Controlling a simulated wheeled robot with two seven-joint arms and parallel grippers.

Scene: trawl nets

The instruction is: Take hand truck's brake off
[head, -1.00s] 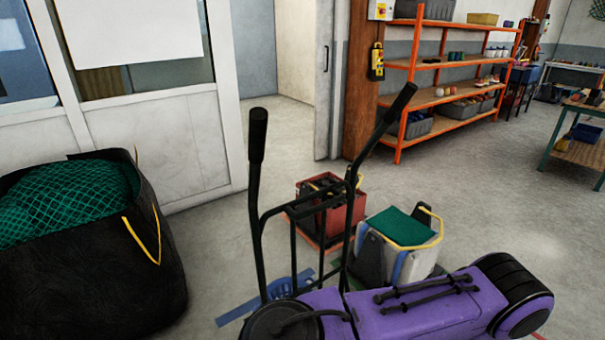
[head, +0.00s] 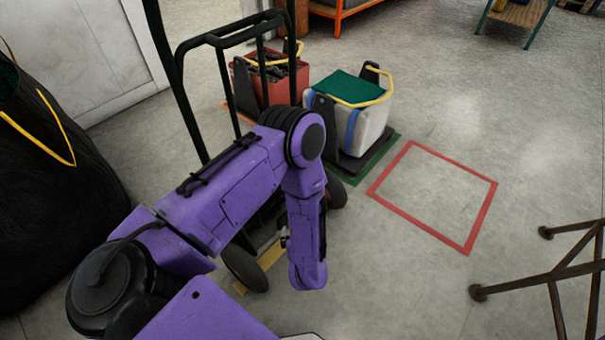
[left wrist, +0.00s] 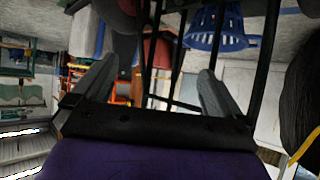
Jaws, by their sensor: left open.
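The hand truck has a tall black tubular frame (head: 182,105) and dark wheels (head: 243,270). It stands upright behind my purple left arm in the head view. Its brake cannot be made out clearly; my arm covers much of the lower frame. My left forearm hangs down in front of the truck, and its fingers do not show in the head view. In the left wrist view my left gripper (left wrist: 150,88) is open, with two grey fingers apart and nothing held. Black bars (left wrist: 176,60), likely the truck's frame, run beyond and between the fingers. My right gripper is not in view.
A red crate (head: 291,80) and a white bin with a green top (head: 372,118) stand behind the truck. A large black bag (head: 60,190) is at left. A brown metal frame (head: 565,268) is at lower right. Floor around the red outline (head: 484,212) is clear.

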